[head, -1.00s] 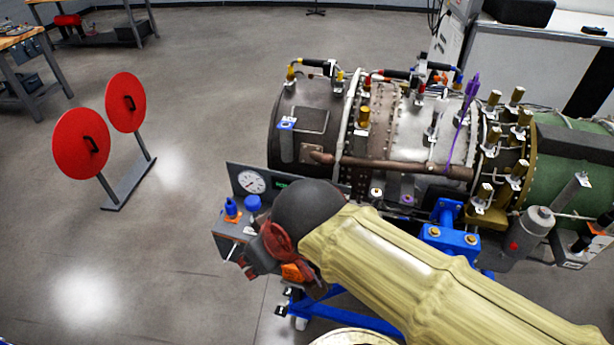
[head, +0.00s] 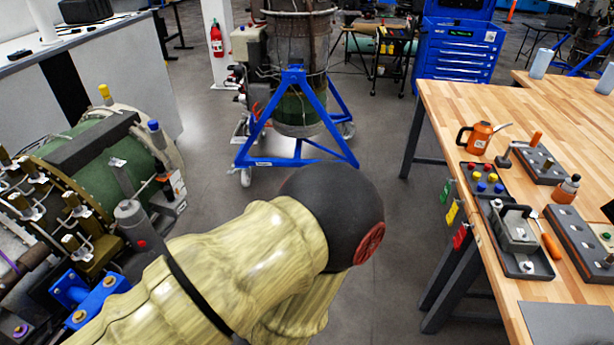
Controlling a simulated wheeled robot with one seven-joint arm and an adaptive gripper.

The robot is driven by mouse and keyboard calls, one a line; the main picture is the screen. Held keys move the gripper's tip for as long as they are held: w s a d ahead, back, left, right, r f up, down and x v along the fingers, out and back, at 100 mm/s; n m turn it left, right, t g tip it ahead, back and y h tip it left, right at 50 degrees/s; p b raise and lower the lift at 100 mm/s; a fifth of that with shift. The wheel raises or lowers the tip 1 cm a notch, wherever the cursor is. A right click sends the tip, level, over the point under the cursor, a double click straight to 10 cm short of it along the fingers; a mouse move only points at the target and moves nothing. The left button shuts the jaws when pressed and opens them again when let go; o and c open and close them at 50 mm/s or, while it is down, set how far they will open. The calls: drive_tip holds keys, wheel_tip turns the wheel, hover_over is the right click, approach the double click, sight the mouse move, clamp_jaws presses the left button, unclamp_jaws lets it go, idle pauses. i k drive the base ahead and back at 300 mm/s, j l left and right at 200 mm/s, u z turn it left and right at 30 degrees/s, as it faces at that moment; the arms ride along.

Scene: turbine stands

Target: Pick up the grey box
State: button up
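A grey metal box (head: 513,232) with a raised handle-like part on top sits in a dark tray (head: 540,272) on the wooden workbench (head: 462,105) at the right of the head view. It is the thing that best fits the grey box. My arm, in a yellowish sleeve with a dark rounded joint, reaches across the lower middle, left of the bench and well apart from the box. My gripper is out of sight, so its state does not show.
An orange oil can (head: 478,138), a button panel (head: 483,180), dark holders (head: 580,238) and an orange-handled tool (head: 551,246) crowd the box's surroundings. A blue stand (head: 297,115) holds an upright turbine. Another turbine (head: 90,165) lies left. Grey floor (head: 385,165) is open before the bench.

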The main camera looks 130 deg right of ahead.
sight(505, 221)
drive_tip(key=u, duration=5.65)
